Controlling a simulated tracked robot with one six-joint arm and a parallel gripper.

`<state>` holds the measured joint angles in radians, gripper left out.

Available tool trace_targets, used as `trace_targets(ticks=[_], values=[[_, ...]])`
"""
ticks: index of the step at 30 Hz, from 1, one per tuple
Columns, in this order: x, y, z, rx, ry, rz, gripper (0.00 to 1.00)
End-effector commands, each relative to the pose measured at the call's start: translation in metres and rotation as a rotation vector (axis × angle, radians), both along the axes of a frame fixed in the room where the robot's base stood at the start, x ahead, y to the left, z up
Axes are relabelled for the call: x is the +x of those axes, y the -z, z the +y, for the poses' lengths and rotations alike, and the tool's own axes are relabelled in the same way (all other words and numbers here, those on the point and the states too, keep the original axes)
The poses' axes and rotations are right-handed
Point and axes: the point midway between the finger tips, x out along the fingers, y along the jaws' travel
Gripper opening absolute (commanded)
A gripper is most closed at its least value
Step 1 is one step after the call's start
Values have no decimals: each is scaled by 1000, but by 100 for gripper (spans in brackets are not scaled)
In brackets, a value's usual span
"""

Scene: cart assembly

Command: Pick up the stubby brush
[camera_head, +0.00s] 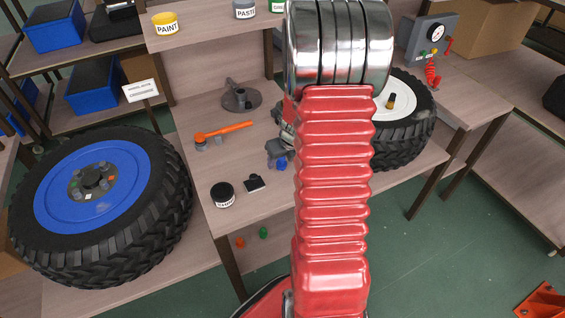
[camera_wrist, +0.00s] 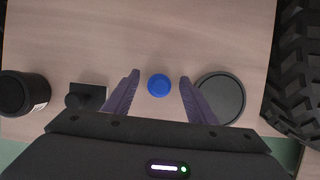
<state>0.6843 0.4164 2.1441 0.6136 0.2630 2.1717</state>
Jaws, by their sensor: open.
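No thing in view can be named the stubby brush for certain. A small black piece with a square base and a round knob (camera_wrist: 86,96) lies on the wooden table, left of my gripper; it also shows in the head view (camera_head: 256,184). A small round blue piece (camera_wrist: 159,85) stands between my open fingers, apart from both; it also shows in the head view (camera_head: 281,165). My gripper (camera_wrist: 160,79) is open and empty, pointing down over the table. In the head view my red arm hides part of the table.
A black jar (camera_wrist: 24,94) stands at the left and a dark round disc (camera_wrist: 220,97) just right of my right finger. An orange-handled tool (camera_head: 226,131) and a grey stand (camera_head: 240,97) lie farther back. Big wheels flank the table, one blue-rimmed (camera_head: 170,215).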

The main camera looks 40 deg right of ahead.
Motion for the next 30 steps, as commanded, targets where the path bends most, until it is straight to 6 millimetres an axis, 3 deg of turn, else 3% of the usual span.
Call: trace_targets(ticks=[16, 30], values=[[0, 0, 0, 0, -1, 0, 51], [0, 0, 0, 0, -1, 0, 18]])
